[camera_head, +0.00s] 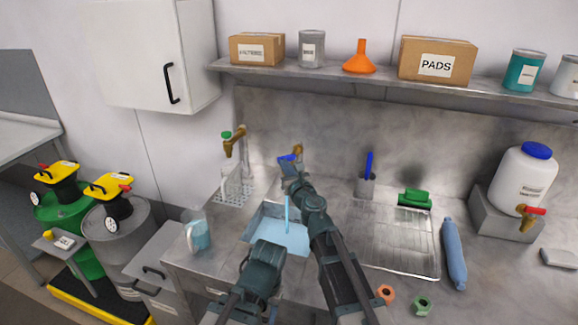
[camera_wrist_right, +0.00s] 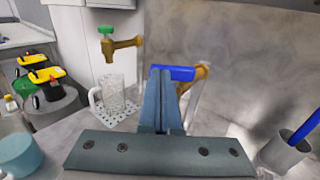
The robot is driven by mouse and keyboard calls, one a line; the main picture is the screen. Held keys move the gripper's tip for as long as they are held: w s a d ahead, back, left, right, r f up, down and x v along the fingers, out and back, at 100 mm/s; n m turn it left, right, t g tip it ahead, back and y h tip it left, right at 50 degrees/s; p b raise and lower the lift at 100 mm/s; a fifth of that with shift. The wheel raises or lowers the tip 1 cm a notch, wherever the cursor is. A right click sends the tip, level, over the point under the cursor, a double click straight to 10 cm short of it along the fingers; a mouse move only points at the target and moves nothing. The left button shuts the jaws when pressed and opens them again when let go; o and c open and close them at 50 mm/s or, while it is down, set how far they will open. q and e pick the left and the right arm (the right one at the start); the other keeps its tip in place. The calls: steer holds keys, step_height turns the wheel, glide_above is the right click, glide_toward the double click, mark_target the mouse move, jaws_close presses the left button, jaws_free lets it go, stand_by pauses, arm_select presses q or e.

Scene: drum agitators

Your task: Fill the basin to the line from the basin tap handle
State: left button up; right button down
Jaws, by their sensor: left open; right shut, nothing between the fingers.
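The basin (camera_head: 300,249) is sunk in the steel counter and holds light blue water; I cannot make out a line on its wall. A thin blue stream (camera_head: 287,214) falls into it. The brass basin tap (camera_head: 298,150) has a blue handle (camera_head: 286,158), and this handle also shows in the wrist view (camera_wrist_right: 178,73). My right gripper (camera_head: 287,170) is shut and empty, with its tips (camera_wrist_right: 161,72) at the blue handle; I cannot tell whether they touch. My left gripper (camera_head: 240,314) is open at the bottom edge, low in front of the counter, partly cut off.
A green-handled brass tap (camera_head: 235,142) stands left over a clear mug (camera_wrist_right: 118,92) on a drip grate. A jug of blue liquid (camera_head: 197,232) stands at the counter's left edge. A cup with a blue-handled tool (camera_head: 366,183) and a drying rack (camera_head: 395,240) are right of the basin.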

steer(key=m+h, duration=0.1)
steer(key=a+m+h, duration=0.1)
steer(key=h, duration=0.1)
steer(key=m+h, duration=0.1)
steer(key=h, duration=0.1)
steer(key=shift+w+a+t, duration=0.4)
steer(key=shift+w+a, duration=0.25)
steer(key=shift+a, duration=0.1)
stand_by(0.3)
steer(key=s+d+n+g+y, duration=0.3)
steer(key=s+d+n+y, duration=0.1)
steer(key=d+y, duration=0.3)
steer(key=s+d+n+g+y, duration=0.4)
steer(key=s+d+n+y, duration=0.1)
steer(key=d, duration=0.4)
steer(key=shift+d+n+y, duration=0.2)
steer(key=shift+n+y, duration=0.4)
steer(key=shift+y, duration=0.4)
